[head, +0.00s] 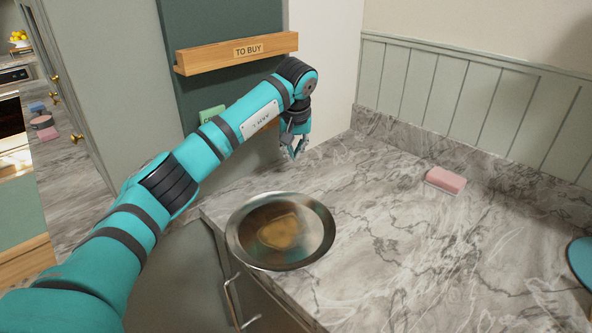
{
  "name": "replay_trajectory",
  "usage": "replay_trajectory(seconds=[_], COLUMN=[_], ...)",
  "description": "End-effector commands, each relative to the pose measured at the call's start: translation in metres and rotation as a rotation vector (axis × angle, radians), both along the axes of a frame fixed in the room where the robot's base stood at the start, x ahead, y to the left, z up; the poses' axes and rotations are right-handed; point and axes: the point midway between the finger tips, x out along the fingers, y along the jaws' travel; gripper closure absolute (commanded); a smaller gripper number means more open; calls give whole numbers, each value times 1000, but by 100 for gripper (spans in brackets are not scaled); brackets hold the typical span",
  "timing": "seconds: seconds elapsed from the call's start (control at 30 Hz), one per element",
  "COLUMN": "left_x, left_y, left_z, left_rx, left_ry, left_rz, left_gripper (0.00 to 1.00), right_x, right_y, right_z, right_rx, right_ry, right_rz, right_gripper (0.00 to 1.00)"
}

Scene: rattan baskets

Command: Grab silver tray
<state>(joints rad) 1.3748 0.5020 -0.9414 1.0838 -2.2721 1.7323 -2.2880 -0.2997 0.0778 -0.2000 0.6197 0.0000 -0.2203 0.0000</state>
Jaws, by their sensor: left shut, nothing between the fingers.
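The silver tray (317,246), a round shiny metal dish, lies on the marble counter near its front left edge. A blurred tan patch shows in its middle; I cannot tell whether it is a reflection or something lying there. My left arm reaches in from the left. My left gripper (294,151) is shut and empty, pointing down above the counter's back left part. It is beyond the tray and apart from it. My right gripper is not in view.
A pink and white sponge (446,180) lies on the counter (400,245) towards the back right. A teal round object (581,262) is cut off at the right edge. A wooden "TO BUY" ledge (237,52) hangs behind my arm. The counter's middle is clear.

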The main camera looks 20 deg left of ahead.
Motion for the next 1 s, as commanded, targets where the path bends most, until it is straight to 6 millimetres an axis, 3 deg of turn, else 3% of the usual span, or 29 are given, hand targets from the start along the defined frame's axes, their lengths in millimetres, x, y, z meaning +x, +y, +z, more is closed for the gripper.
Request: replay_trajectory(seconds=[0.53,1.0], left_x=[26,-7], left_y=[12,-5], left_z=[-90,-87], left_rx=[-5,-5], left_ry=[3,0], left_rz=[0,-2], left_gripper=[100,100], right_x=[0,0], right_y=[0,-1], right_z=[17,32], right_rx=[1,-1], right_ry=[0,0], right_rz=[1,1], right_gripper=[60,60])
